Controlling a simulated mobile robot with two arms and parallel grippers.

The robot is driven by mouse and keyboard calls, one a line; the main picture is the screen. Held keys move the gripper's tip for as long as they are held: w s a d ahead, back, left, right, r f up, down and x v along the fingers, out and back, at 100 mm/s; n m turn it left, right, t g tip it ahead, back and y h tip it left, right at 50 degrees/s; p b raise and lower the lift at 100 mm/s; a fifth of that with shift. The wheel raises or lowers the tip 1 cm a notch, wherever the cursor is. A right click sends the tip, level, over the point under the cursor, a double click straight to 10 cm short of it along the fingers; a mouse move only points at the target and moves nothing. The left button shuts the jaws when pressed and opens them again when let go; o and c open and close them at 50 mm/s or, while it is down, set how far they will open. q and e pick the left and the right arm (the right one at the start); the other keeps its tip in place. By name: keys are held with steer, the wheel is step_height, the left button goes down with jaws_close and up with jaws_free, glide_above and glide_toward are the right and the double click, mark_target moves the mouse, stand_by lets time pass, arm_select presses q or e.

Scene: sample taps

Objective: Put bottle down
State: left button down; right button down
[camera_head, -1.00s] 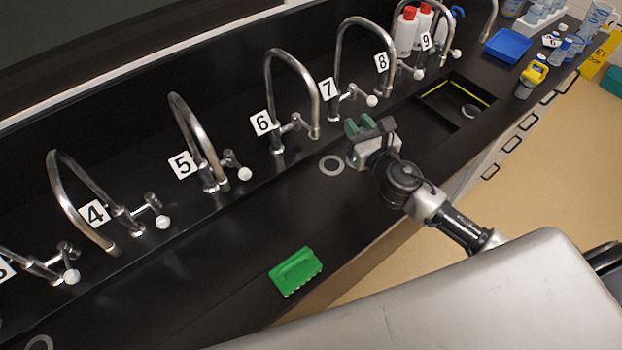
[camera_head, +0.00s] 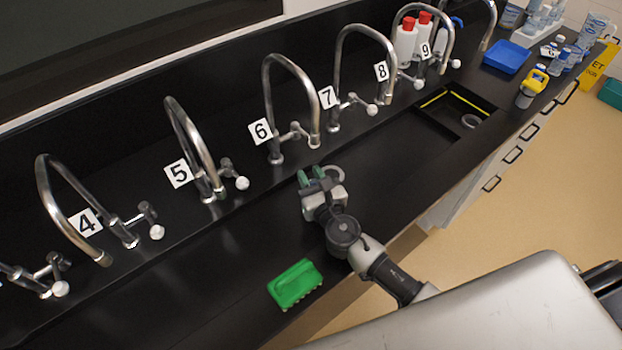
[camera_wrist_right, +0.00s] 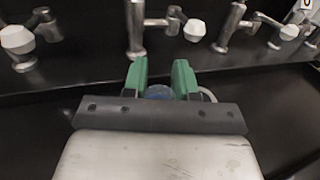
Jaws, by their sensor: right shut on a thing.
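My right gripper (camera_head: 311,176) is over the black counter, just in front of the tap labelled 6. In the right wrist view its green fingers (camera_wrist_right: 160,82) are shut on the bottle, whose round blue top (camera_wrist_right: 159,92) shows between them. The rest of the bottle is hidden by the gripper, so I cannot tell whether its base touches the counter. My left gripper is not in view.
Curved metal taps with white knobs line the back of the counter (camera_head: 200,285). A sink opening (camera_head: 452,112), blue tray (camera_head: 507,57) and yellow-topped bottle (camera_head: 532,85) are to the right.

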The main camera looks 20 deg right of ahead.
steer(key=shift+r, duration=0.1)
steer(key=c, duration=0.9)
jaws_free()
steer(key=shift+s, duration=0.2)
steer(key=s, duration=0.3)
steer(key=s+b, duration=0.1)
steer(key=s, duration=0.3)
steer(key=s+d+b, duration=0.1)
steer(key=s, duration=0.2)
steer(key=shift+s, duration=0.8)
